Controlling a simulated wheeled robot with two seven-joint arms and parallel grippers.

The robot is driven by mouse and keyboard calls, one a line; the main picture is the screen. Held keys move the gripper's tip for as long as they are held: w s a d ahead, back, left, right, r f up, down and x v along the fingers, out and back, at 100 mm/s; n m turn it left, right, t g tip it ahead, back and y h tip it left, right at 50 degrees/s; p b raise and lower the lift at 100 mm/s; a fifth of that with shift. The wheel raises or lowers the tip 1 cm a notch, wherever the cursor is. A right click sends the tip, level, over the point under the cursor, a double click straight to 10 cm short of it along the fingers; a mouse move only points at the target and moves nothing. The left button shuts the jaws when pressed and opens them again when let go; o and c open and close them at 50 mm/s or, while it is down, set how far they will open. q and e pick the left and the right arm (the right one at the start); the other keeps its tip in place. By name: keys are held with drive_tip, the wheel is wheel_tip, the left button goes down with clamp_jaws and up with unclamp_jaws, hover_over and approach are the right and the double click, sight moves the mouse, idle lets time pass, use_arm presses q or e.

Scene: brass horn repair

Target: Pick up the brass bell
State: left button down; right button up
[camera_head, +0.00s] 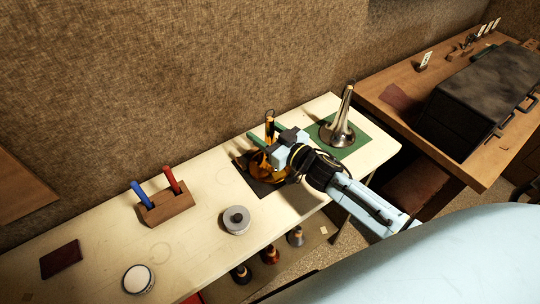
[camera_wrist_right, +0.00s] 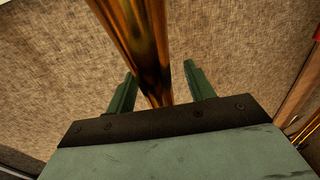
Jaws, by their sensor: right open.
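The brass bell (camera_head: 262,165) stands on a dark mat on the pale bench, with its narrow stem pointing up. My right arm hides part of its flared body. My right gripper (camera_head: 267,132) is open, with its green fingers either side of the bell's stem. In the right wrist view, the brass stem (camera_wrist_right: 145,45) runs between the two open fingers (camera_wrist_right: 161,88), with a visible gap on each side. My left gripper is not in view.
A silvery bell (camera_head: 341,128) stands on a green mat just right of my right gripper. A wooden block (camera_head: 168,207) with blue and red tools, a grey round piece (camera_head: 237,221) and a white-topped tin (camera_head: 138,279) are left on the bench. A black case (camera_head: 480,105) sits on the right-hand table.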

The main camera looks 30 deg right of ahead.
clamp_jaws()
idle(0.3)
